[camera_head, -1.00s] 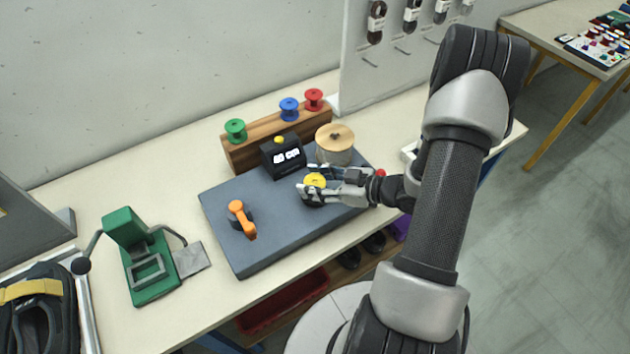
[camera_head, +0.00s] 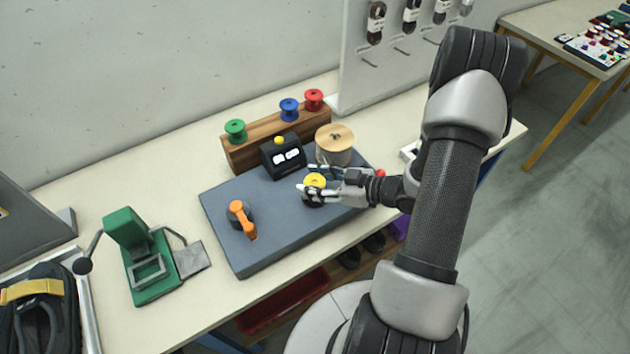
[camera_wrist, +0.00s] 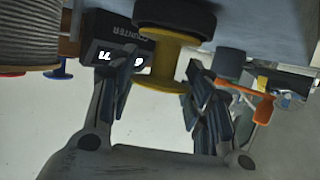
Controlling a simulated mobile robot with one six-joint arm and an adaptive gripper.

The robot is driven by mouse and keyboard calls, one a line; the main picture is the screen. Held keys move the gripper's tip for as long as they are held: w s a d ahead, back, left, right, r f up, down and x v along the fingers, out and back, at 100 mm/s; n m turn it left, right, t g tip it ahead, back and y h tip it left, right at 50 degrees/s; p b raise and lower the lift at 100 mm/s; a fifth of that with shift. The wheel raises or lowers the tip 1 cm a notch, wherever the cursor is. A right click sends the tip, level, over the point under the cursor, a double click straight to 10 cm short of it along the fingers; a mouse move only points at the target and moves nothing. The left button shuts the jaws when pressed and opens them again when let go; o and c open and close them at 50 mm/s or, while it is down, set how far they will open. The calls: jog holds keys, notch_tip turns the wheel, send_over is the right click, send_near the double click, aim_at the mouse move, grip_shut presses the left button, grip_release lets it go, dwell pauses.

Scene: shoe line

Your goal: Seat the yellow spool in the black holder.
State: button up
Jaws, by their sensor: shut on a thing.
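The yellow spool (camera_head: 316,180) is upright at the right part of the grey board (camera_head: 283,226). My gripper (camera_head: 315,183) reaches in from the right and is shut on the spool, with a finger on either side. In the wrist view, which is upside down, the spool (camera_wrist: 158,74) shows between the fingers (camera_wrist: 163,88). Its far flange is against or very close to the round black holder (camera_wrist: 175,14). The holder shows in the head view as a dark piece (camera_head: 313,200) under the spool, partly hidden by my fingers. I cannot tell whether the spool is fully seated.
A black counter box (camera_head: 283,160) and a wooden-topped drum (camera_head: 335,152) stand close behind. An orange lever (camera_head: 242,218) is on the board to the left. Green (camera_head: 235,131), blue (camera_head: 289,109) and red (camera_head: 313,99) spools stand on a wooden rack behind.

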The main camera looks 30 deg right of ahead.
jog(key=shift+f+b, duration=0.45)
jog(key=shift+f, duration=0.2)
jog(key=o, duration=0.8)
jog(key=p+v, duration=0.5)
jog(key=v, duration=0.6)
jog(key=shift+r, duration=0.1)
dwell(0.8)
